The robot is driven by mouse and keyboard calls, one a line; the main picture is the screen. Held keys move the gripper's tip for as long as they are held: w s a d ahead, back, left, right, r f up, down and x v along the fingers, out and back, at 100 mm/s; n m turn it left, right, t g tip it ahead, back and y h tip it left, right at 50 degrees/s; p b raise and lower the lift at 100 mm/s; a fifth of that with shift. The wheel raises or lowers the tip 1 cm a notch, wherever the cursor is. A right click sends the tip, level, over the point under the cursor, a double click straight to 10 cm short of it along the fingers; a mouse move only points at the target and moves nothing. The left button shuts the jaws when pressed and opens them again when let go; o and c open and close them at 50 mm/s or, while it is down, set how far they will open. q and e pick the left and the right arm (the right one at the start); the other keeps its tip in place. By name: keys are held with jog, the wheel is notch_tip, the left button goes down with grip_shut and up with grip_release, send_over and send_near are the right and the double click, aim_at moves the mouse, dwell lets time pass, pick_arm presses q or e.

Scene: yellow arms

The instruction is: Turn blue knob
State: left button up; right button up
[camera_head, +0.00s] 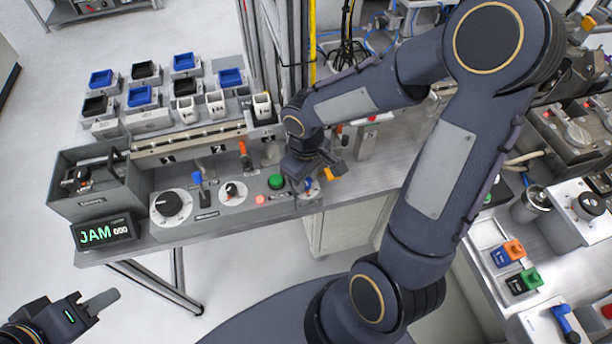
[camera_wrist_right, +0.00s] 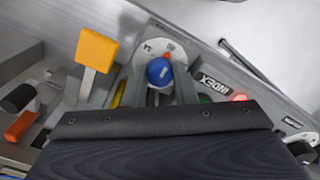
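The blue knob (camera_wrist_right: 159,71) is a round blue cap over a white dial plate with markings and a red pointer. In the head view the knob (camera_head: 308,185) sits at the right end of the grey control panel, partly covered by my right gripper (camera_head: 318,178). In the right wrist view, my right gripper (camera_wrist_right: 160,92) has a grey finger on each side of the knob, with visible gaps. Whether either finger touches it lower down is hidden. My left gripper (camera_head: 98,303) is at the lower left, away from the panel; its opening is unclear.
A yellow-orange square tab (camera_wrist_right: 96,48) stands close beside my right gripper. The panel also holds a green button (camera_head: 276,182), a black dial (camera_head: 168,204) and a blue-tipped lever (camera_head: 198,178). A display reading JAM (camera_head: 104,233) stands at the left.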

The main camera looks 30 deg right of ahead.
jog(key=shift+f+m+b, duration=0.1)
jog(key=shift+m+b, duration=1.2)
jog(key=shift+m, duration=0.1)
jog(key=m+b, duration=0.1)
jog(key=m, duration=0.1)
jog(key=shift+m+b, duration=0.3)
jog(key=shift+b, duration=0.05)
jog(key=m+b, duration=0.1)
jog(key=m, duration=0.2)
jog(key=shift+m+b, duration=0.7)
jog(key=shift+m, duration=1)
jog(key=shift+r, duration=0.2)
jog(key=o, duration=0.7)
